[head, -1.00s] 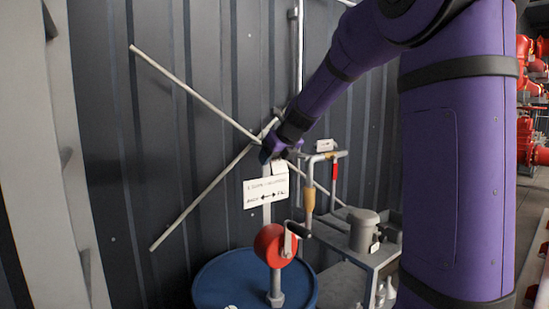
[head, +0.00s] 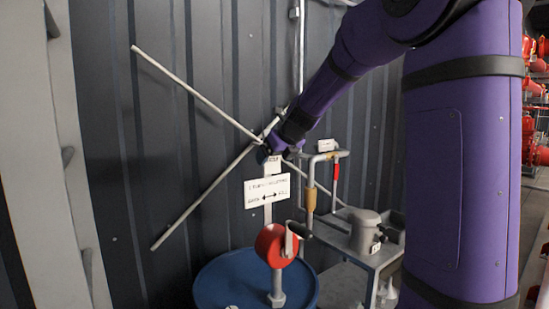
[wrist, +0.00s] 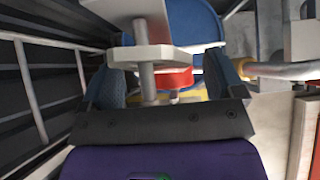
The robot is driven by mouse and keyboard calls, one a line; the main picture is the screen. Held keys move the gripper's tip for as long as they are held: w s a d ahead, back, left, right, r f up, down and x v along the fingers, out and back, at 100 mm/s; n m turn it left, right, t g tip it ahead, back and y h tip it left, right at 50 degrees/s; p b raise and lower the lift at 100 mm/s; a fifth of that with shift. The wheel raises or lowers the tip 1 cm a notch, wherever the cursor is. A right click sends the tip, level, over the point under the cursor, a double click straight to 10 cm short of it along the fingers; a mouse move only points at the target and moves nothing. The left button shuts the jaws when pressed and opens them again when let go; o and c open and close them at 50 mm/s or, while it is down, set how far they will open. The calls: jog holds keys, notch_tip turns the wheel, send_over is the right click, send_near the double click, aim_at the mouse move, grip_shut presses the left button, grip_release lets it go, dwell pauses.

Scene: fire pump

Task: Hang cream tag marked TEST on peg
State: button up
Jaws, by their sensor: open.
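In the head view the small cream tag (head: 273,164) hangs upright just under my gripper (head: 272,150), above the white sign with the double arrow. Its lettering is too small to read. In the wrist view my gripper (wrist: 163,75) is open, one dark finger on each side. A pale plate that looks like the tag (wrist: 168,57) is between the fingers, apart from both. A grey rod, likely the peg (wrist: 147,82), meets that plate. I cannot tell whether the tag's hole is around it. In the head view my gripper hides the peg.
The white sign (head: 267,190) is on the upright post below the tag. A red wheel with a crank (head: 271,246) stands over a blue drum (head: 225,281). Grey pipework with a yellow-brown sleeve (head: 310,201) is close on the right. Crossed pale bars (head: 195,92) are at left.

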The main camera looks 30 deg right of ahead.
jog(key=v, duration=1)
jog(key=shift+s+r, duration=0.2)
jog(key=s+a+f+n+g, duration=0.1)
jog(key=s+a+f+n, duration=0.3)
jog(key=s+n, duration=0.5)
jog(key=s+a+f+n+g, duration=0.1)
jog(key=s+a+f+n, duration=0.3)
jog(key=s+n, duration=0.5)
jog(key=s+a+f+n+g, duration=0.1)
jog(key=s+a+f+n, duration=0.2)
jog(key=n, duration=1.4)
jog(key=shift+s+a+f+n+g, duration=0.3)
jog(key=shift+s+a+f, duration=0.1)
jog(key=shift+s+a, duration=2.25)
jog(key=shift+s+d, duration=0.3)
jog(key=shift+d, duration=0.05)
